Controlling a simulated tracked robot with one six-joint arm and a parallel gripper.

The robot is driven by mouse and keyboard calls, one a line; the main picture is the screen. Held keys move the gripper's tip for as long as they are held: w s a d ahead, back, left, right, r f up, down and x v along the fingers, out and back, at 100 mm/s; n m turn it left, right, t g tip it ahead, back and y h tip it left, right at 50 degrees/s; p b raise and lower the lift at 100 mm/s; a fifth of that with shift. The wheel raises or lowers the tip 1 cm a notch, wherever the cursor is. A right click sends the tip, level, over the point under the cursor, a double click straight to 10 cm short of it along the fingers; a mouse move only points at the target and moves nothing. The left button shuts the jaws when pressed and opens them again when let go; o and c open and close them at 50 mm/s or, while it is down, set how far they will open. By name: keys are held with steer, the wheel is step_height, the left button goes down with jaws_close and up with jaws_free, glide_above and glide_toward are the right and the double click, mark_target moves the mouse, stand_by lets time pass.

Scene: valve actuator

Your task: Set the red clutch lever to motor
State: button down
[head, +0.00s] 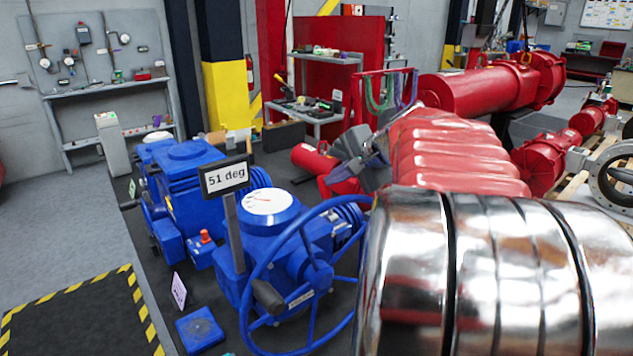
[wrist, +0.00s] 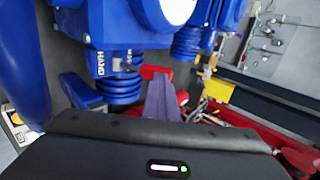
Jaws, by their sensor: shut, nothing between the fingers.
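The red clutch lever (wrist: 155,72) shows in the wrist view as a short red bar beside the ribbed blue boot of the blue actuator (wrist: 108,22). A HAND label (wrist: 98,62) stands to its left. My gripper (wrist: 161,79) shows as a grey wedge, shut and empty. Its tip is at or very close to the lever; I cannot tell whether they touch. In the head view the blue actuator (head: 285,245) has a round white dial and a large handwheel. The lever is not clearly visible there.
A sign (head: 225,177) reading "51 deg" stands before the dial. The blue handwheel (head: 262,265) curves close to my arm. Other blue units (head: 188,165) stand to the left, red pipes (head: 480,90) at the back right. The floor (head: 50,235) at left is clear.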

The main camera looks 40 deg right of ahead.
steer(key=shift+d, duration=0.1)
stand_by(0.4)
steer(key=shift+s+f, duration=0.25)
steer(key=shift+s, duration=0.4)
steer(key=shift+s+r, duration=0.2)
steer(key=shift+s, duration=0.2)
steer(key=v, duration=1.2)
steer(key=shift+r, duration=0.5)
